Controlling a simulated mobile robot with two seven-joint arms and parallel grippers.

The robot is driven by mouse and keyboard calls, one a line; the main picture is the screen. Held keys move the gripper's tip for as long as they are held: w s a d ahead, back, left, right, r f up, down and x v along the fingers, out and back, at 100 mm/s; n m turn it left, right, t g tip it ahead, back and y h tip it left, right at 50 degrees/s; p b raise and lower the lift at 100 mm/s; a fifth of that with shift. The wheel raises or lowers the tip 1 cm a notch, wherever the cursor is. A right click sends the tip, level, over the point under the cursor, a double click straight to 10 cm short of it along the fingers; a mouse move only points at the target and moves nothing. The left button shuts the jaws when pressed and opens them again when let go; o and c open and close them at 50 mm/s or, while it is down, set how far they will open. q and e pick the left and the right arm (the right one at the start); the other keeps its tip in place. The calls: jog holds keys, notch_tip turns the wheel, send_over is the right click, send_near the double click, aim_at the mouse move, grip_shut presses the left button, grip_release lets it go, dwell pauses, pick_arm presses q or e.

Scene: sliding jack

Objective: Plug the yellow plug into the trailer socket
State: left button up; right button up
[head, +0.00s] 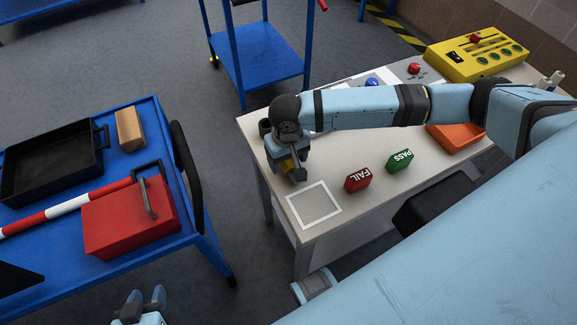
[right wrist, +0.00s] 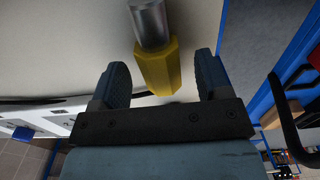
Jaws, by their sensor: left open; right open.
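The yellow plug (right wrist: 158,70) has a six-sided yellow body and a grey metal cylinder (right wrist: 150,22) at one end. In the right wrist view it lies between the two dark fingers of my open right gripper (right wrist: 161,72), with a narrow gap on each side. In the head view my right gripper (head: 292,172) is low over the near left part of the white table, and a bit of yellow shows beside it. My left gripper (head: 146,304) is open and empty at the bottom edge of the head view. I cannot make out the trailer socket.
On the white table (head: 325,228) are a square outline (head: 314,204), a red FAIL block (head: 357,180), a green PASS block (head: 400,160), an orange tray (head: 455,136) and a yellow control box (head: 476,54). A blue cart (head: 190,250) at left carries a red toolbox (head: 128,217) and black tray (head: 50,160).

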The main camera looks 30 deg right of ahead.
jog(key=shift+f, duration=0.45)
jog(key=c, duration=1)
jog(key=shift+r, duration=0.15)
